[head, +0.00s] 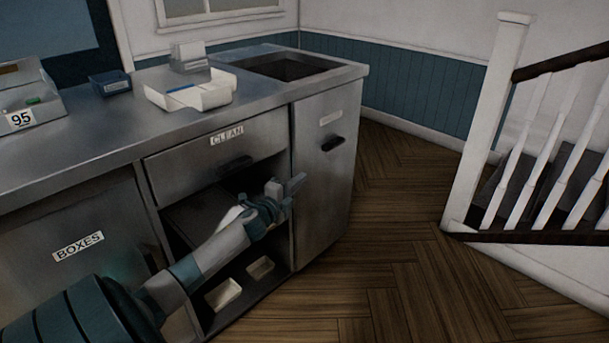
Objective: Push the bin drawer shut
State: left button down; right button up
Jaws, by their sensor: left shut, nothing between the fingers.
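The bin drawer (323,185) is the tall steel front at the right end of the counter, with a small pale label whose text I cannot read and a black handle (333,144). It stands below the square opening in the countertop. Its front looks about level with the counter edge; I cannot tell if a small gap is left. My left gripper (290,188) is shut and empty, in front of the open shelf's right side, just left of the bin drawer front and below its handle. I cannot tell if it touches anything. My right gripper is not in view.
Left of the bin are a drawer marked CLEAN (215,158), an open shelf with pale trays (223,294) below, and a BOXES front (75,235). White containers (190,92) stand on the counter. The wooden floor (420,270) is clear up to the stair railing (490,120) at right.

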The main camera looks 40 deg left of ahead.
pick_arm(q)
jog(key=shift+v, duration=1)
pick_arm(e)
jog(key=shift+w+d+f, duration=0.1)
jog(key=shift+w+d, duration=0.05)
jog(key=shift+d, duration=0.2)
pick_arm(q)
jog(key=shift+w, duration=0.1)
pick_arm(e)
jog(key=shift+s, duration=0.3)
